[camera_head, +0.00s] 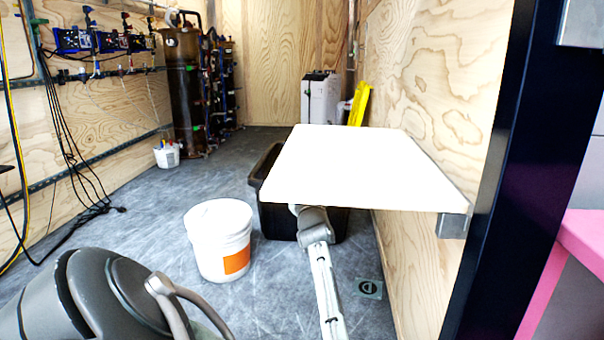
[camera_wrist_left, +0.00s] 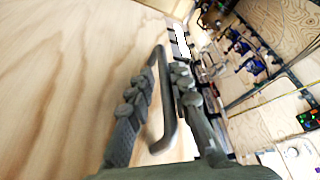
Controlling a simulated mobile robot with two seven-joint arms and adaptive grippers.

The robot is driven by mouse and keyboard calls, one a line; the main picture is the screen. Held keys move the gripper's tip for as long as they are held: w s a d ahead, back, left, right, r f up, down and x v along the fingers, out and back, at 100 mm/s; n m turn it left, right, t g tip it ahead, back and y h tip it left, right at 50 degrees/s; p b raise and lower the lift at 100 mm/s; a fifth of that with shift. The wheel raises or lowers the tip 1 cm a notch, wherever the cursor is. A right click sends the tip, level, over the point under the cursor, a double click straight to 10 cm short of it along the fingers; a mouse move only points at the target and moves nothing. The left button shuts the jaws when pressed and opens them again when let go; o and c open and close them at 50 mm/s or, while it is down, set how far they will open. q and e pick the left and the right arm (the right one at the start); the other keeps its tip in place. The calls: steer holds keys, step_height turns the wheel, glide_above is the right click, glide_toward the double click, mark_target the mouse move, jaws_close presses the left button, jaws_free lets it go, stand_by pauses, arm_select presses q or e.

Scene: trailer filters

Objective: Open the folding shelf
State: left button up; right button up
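The folding shelf (camera_head: 365,165) is a white panel at the right wall in the head view. It stands out level from the wall, with a grey bracket end (camera_head: 453,225) at its near right corner. A grey and white arm link reaches up under it, and its far end is hidden by the panel. My left gripper (camera_wrist_left: 162,75) shows in the left wrist view, its two fingers apart, close to a wooden surface. A bent grey bar (camera_wrist_left: 166,100) lies between the fingers; I cannot tell what it belongs to. My right gripper does not show.
A black bin (camera_head: 275,222) stands beneath the shelf, with a white bucket (camera_head: 218,240) left of it. A dark post (camera_head: 515,170) rises at near right. Tall dark cylinders (camera_head: 183,95) and hanging cables line the left side. The middle floor is clear.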

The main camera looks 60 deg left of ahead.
mark_target(304, 157)
arm_select(q)
step_height(304, 157, up, 8)
steer(key=shift+d+r, duration=0.1)
stand_by(0.4)
steer(key=shift+a+f+p+v, duration=0.1)
steer(key=shift+f+p+v, duration=0.1)
steer(key=shift+v, duration=1.4)
steer(key=shift+a+f+p+v, duration=0.1)
steer(key=shift+f+p+v, duration=0.05)
steer(key=shift+v, duration=2.75)
steer(key=shift+s+f, duration=0.1)
steer(key=shift+s, duration=0.15)
